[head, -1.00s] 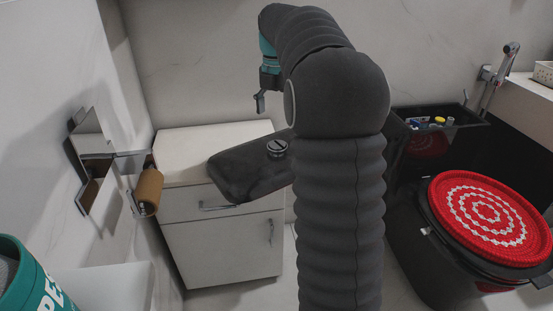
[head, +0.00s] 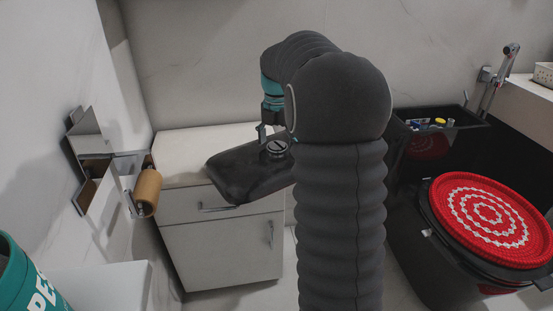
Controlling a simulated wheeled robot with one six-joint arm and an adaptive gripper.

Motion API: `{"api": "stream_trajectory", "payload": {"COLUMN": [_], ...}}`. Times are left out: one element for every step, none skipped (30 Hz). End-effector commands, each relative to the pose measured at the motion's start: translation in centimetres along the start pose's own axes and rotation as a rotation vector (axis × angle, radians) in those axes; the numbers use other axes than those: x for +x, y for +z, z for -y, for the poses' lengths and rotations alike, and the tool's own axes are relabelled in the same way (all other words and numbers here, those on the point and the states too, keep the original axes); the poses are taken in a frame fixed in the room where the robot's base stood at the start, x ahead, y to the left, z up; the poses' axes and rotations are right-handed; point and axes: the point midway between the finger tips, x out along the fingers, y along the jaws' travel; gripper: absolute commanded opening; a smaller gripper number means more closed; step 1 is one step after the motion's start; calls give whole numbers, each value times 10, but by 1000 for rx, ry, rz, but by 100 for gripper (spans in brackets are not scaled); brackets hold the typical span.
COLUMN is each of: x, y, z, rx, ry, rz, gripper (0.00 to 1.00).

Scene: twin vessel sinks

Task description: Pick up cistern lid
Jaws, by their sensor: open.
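The cistern lid (head: 240,172) is a dark grey slab with a round chrome push button (head: 276,148) on its top. It shows in front of the white cabinet, and its right end is hidden behind my arm. My gripper (head: 265,133) is open and points down just above and slightly left of the button. One finger shows clearly; the other is partly hidden by the gripper and arm. Whether a finger touches the lid or button I cannot tell.
A white drawer cabinet (head: 222,245) stands behind. A brown paper roll (head: 148,190) hangs on the left wall. A black toilet with a red patterned cover (head: 488,218) is at right. Small bottles (head: 438,123) sit in a black box behind it. A teal container (head: 25,285) is at lower left.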

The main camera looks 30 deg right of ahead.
Motion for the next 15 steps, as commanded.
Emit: {"api": "stream_trajectory", "payload": {"x": [0,0,0,0,0,0,0,0,0,0,0,0,0,0,-2], "y": [0,0,0,0,0,0,0,0,0,0,0,0,0,0,0], "z": [0,0,0,0,0,0,0,0,0,0,0,0,0,0,0], "rx": [0,0,0,0,0,0,0,0,0,0,0,0,0,0,0], "ry": [0,0,0,0,0,0,0,0,0,0,0,-1,-1,-1,1], "rz": [0,0,0,0,0,0,0,0,0,0,0,-1,-1,-1,1], "gripper": [92,92,82,74,67,57,49,42,32,24,17,7,0,0,0]}}
